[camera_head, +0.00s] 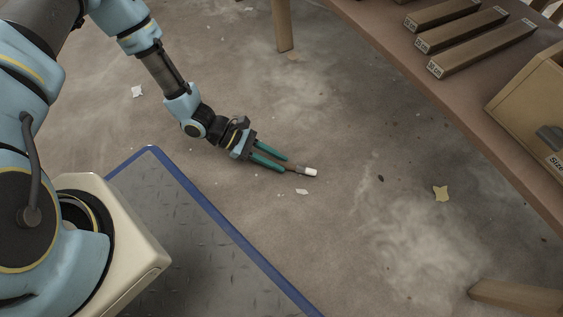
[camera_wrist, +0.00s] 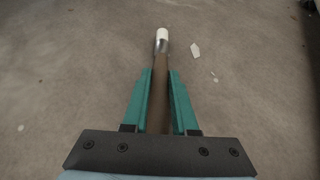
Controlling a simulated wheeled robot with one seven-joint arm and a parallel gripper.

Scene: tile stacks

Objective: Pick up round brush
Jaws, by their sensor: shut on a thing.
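The round brush has a brown handle, a metal collar and a white tip. In the wrist view the brush (camera_wrist: 161,68) lies lengthwise between the two green fingers of my gripper (camera_wrist: 162,75), with its white end pointing away past the fingertips. In the head view the brush (camera_head: 309,172) shows mainly as its white tip and a short dark piece beyond the fingers. My gripper (camera_head: 285,164) is shut on the handle and is over the grey floor. The rear of the handle is hidden by the gripper body.
A brown table (camera_head: 420,75) at the right holds several long tiles (camera_head: 460,30) and a wooden box (camera_head: 535,105). Its legs reach the floor (camera_head: 340,230). My blue-edged base is at lower left. The floor around the gripper is mostly clear.

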